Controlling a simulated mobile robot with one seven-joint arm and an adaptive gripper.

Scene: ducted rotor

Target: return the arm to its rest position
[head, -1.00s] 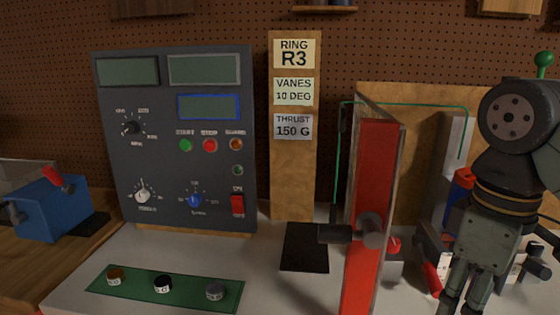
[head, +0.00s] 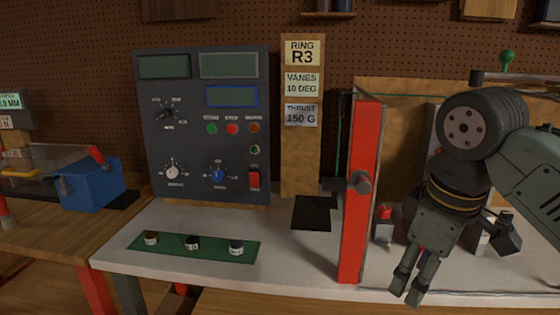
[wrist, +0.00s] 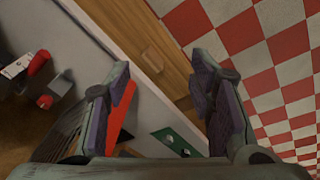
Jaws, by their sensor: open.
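My gripper (head: 408,284) hangs at the right of the head view, fingers pointing down, in front of the white bench's front edge. In the wrist view my gripper (wrist: 165,105) has its two fingers wide apart with nothing between them. The bench edge, a wooden drawer front and the checkered floor lie beneath it. My arm (head: 525,165) comes in from the right edge of the head view and hides part of the equipment behind it.
A red-edged upright panel (head: 358,200) stands just left of my gripper. A grey control console (head: 205,130), a green mat (head: 215,247) with three small rings and a blue box (head: 92,187) are further left. Red-and-white floor (wrist: 265,60) is clear.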

